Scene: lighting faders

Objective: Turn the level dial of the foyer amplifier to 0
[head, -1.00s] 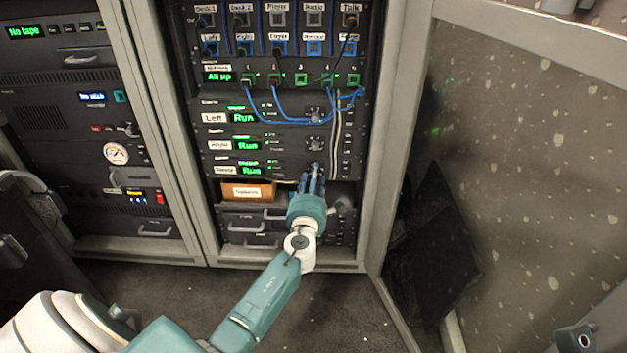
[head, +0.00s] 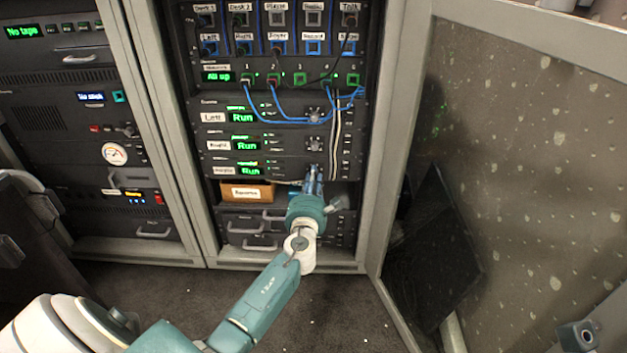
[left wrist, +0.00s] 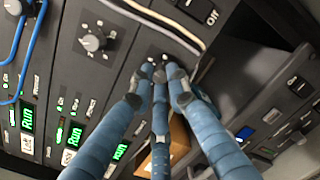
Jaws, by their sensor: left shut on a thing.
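The foyer amplifier (head: 285,167) is the lowest of three stacked black amplifiers in the middle rack; its label is blurred, and its green display (head: 251,171) reads Run. My left gripper (head: 314,172) reaches its right part, where its level dial sits. In the left wrist view, the blue three-fingered gripper (left wrist: 160,72) has its tips closed together on the dial at the panel. The fingers cover the dial, so its pointer and setting are hidden. My right gripper is not in view.
The Left amplifier's dial (head: 315,115) and the Right amplifier's dial (head: 314,144) sit just above. An orange-brown box (head: 247,191) stands below left. An open rack door (head: 530,170) stands at right.

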